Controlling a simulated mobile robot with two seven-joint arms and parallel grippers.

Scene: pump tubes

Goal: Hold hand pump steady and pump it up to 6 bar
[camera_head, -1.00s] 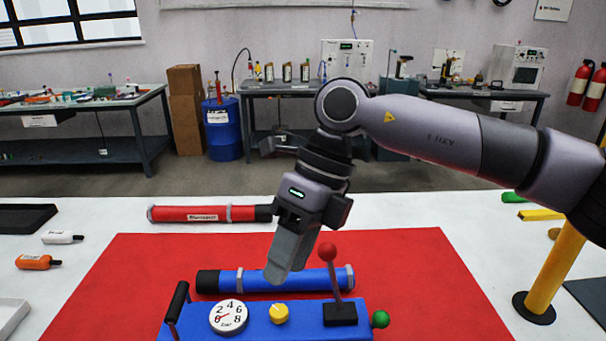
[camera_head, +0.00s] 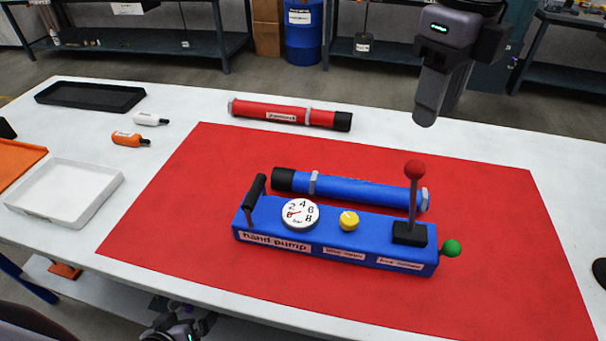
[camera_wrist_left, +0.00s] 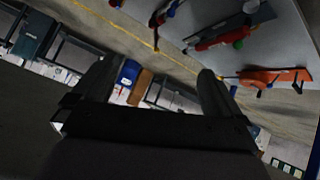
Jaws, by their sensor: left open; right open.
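The blue hand pump (camera_head: 335,248) stands on the red mat (camera_head: 180,200), its label facing me. It has a black handle (camera_head: 254,193) at its left end, a white bar gauge (camera_head: 300,213), a yellow knob (camera_head: 349,220), an upright lever with a red ball (camera_head: 414,170), and a green knob (camera_head: 451,248). The gauge's red needle points low, near 0. My right gripper (camera_head: 425,118) is open and empty, above the table behind the pump. My left gripper (camera_head: 178,328) is partly cut off below the table's front edge. In the left wrist view its fingers (camera_wrist_left: 155,72) are apart and empty.
A blue tube (camera_head: 360,192) lies just behind the pump. A red tube (camera_head: 290,114) lies at the mat's back edge. At left are a black tray (camera_head: 90,96), a white tray (camera_head: 66,194) and white and orange bottles (camera_head: 128,139). The mat before the pump is clear.

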